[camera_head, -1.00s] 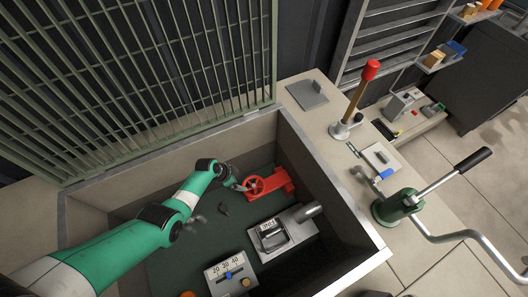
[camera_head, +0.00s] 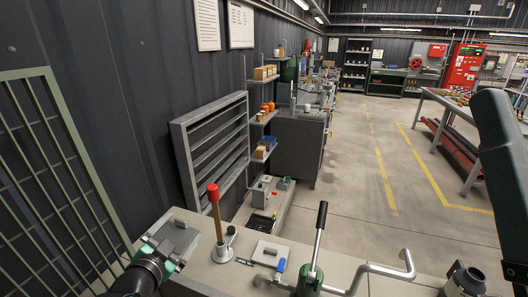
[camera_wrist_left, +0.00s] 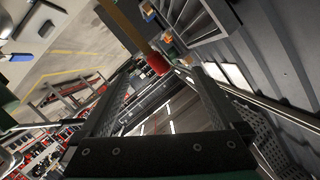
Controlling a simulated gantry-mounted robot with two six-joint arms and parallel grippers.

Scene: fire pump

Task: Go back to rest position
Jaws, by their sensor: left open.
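A wooden lever with a red knob (camera_wrist_left: 157,63) shows beyond the fingertips there. My right gripper does not show.
The red-knobbed lever (camera_head: 217,225) stands upright on the bench, right of my left gripper. A green pump with a black-handled lever (camera_head: 309,278) is farther right. A green grille (camera_head: 60,190) stands at left. Open floor (camera_head: 370,185) lies beyond.

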